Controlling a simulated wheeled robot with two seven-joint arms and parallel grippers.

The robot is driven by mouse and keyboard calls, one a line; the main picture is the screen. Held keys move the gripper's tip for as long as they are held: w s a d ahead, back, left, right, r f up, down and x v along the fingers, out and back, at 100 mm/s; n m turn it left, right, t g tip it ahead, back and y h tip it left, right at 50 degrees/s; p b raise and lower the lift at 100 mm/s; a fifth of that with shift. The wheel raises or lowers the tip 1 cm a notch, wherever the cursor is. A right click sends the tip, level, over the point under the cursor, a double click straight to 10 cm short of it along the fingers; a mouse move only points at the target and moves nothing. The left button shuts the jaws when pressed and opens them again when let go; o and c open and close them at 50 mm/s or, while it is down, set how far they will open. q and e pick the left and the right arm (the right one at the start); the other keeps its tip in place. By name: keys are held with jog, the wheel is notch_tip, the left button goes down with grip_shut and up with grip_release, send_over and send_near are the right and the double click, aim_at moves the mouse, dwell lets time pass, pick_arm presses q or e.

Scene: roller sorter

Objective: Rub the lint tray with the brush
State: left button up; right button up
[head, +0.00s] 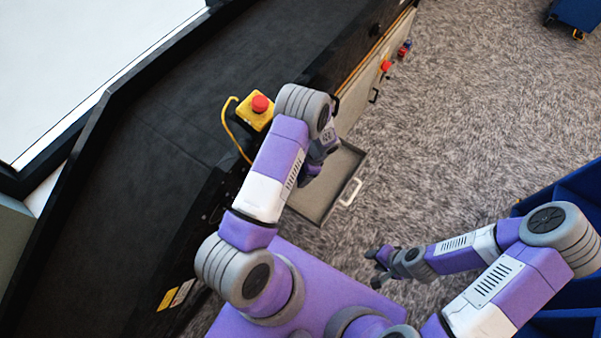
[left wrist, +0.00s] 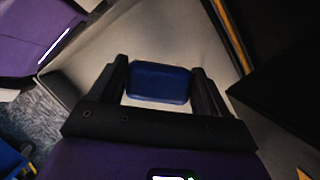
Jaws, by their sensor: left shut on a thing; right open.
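The lint tray (head: 325,200) is a pulled-out grey drawer with a pale handle at the machine's side. In the left wrist view, the pale surface of the tray (left wrist: 85,55) spreads behind the fingers. My left gripper (head: 311,172) is over the tray, partly hidden by its own arm. In the left wrist view, the left gripper (left wrist: 160,85) is shut on a blue block-like piece, the brush (left wrist: 160,82). Whether the brush touches the tray I cannot tell. My right gripper (head: 376,266) is open and empty over the carpet, right of and below the tray.
A yellow box with a red stop button (head: 260,104) and a yellow cable sits on the black machine top (head: 150,150), close to my left arm. A blue shelf unit (head: 575,190) stands at the right. The grey carpet (head: 470,120) is clear beyond the tray.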

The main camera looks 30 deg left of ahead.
pick_arm(q)
jog(key=shift+r, duration=0.15)
jog(key=shift+r+p, duration=0.95)
jog(key=shift+r, duration=0.45)
